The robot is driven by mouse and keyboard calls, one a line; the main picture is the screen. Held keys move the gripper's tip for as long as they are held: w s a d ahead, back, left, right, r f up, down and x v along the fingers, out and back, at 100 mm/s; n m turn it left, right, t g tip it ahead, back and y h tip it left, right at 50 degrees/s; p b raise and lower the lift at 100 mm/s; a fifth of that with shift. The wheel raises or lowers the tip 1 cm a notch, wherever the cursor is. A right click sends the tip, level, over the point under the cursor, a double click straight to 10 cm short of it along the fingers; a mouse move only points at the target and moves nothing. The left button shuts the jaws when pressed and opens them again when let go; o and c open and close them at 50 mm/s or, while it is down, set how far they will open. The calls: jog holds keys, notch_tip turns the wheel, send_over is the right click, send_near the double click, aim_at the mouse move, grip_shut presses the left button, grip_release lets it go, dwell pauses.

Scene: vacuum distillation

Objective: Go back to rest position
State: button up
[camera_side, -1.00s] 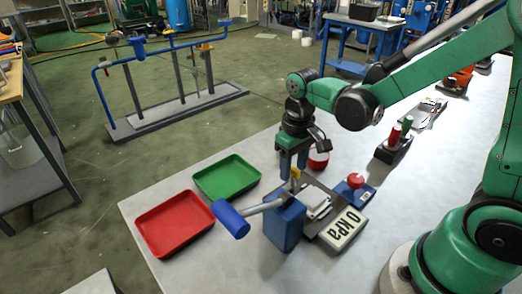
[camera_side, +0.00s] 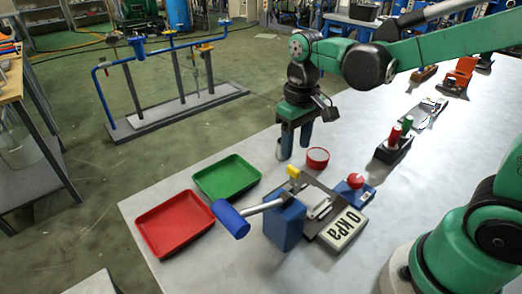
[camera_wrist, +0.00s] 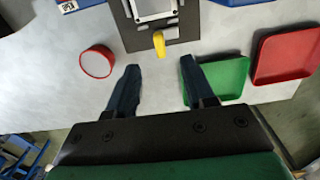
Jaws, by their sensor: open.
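My gripper (camera_side: 294,144) is open and empty in the side view, raised above the far part of the table behind the blue pump device. In the wrist view its two dark blue fingers (camera_wrist: 160,72) are spread apart with nothing between them. The pump device has a blue block (camera_side: 285,225), a handle with a blue grip (camera_side: 231,220) and a yellow tip (camera_side: 293,171). The yellow part (camera_wrist: 159,43) lies ahead of the fingers in the wrist view.
A red tray (camera_side: 174,223) and a green tray (camera_side: 227,177) lie left. A red round container (camera_side: 317,158) stands near my gripper. A red button on a blue box (camera_side: 355,187) is right of the device. A black holder with red and green items (camera_side: 394,148) stands further right.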

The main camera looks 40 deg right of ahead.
jog(key=s+r+t, duration=0.1)
jog(key=t, duration=0.1)
jog(key=s+r+t, duration=0.1)
jog(key=t, duration=0.1)
jog(key=s+t, duration=0.1)
jog(key=t, duration=0.2)
jog(key=shift+s+r, duration=0.25)
jog(key=shift+r, duration=0.15)
